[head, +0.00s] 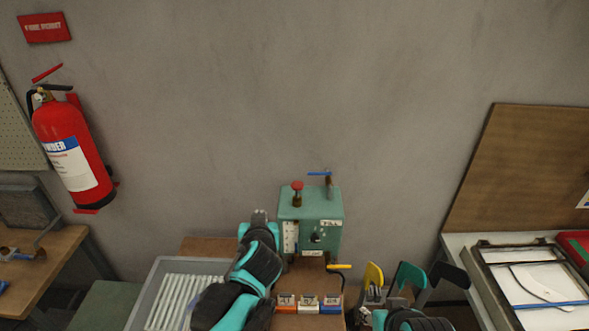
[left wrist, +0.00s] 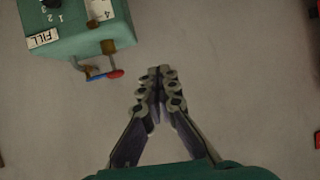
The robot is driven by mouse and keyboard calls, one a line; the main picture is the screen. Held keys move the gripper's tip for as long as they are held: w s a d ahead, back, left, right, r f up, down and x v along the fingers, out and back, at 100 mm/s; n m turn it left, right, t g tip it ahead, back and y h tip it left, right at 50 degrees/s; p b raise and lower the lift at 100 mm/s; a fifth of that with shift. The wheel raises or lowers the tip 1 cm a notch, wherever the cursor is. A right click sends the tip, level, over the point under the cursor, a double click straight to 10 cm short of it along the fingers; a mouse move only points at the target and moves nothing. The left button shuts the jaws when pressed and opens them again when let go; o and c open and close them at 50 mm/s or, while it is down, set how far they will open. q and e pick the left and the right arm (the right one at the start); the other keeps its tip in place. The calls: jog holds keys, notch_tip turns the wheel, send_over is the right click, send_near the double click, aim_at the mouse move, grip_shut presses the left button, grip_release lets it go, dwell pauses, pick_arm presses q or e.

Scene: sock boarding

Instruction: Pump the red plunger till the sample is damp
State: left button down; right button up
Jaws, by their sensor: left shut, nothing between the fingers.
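The red plunger (head: 297,186) stands upright on a brass stem on top of a green box (head: 322,205) marked FILL, near the wall. In the left wrist view the plunger's red knob (left wrist: 115,74) sticks out from the box, left of my fingertips. My left gripper (head: 259,214) is shut and empty, just left of the box and apart from the plunger; its closed fingers also show in the wrist view (left wrist: 158,72). My right gripper (head: 374,294) is low, right of the box; its fingers are too small to judge. I cannot pick out the damp sample.
A blue lever (head: 319,174) stands beside the plunger. Labelled blocks (head: 308,308) sit below the box. A grey tray (head: 150,285) with white slats is at left, and yellow (head: 373,273), teal and black upright boards are at right.

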pick_arm(q)
jog(key=w+d+r+t+h+p, duration=0.1)
jog(key=w+d+r+t+p, duration=0.1)
jog(key=w+d+r, duration=0.3)
jog(key=w+d+p, duration=0.1)
jog(key=d, duration=0.3)
jog(key=shift+d+m+t+h, duration=0.3)
jog(key=shift+m+h, duration=0.1)
pick_arm(e)
jog(key=r, duration=0.4)
jog(key=shift+w+a, duration=0.15)
jog(key=shift+a, duration=0.05)
pick_arm(q)
jog(key=shift+w, duration=0.1)
send_over(297, 189)
notch_tip(297, 189, down, 2)
jog(key=shift+f+b, duration=0.2)
jog(key=shift+b, duration=0.2)
jog(key=shift+s+f+b, duration=0.2)
jog(key=shift+f+b, duration=0.1)
jog(key=shift+f, duration=1.65)
pick_arm(e)
jog(key=shift+f, duration=0.7)
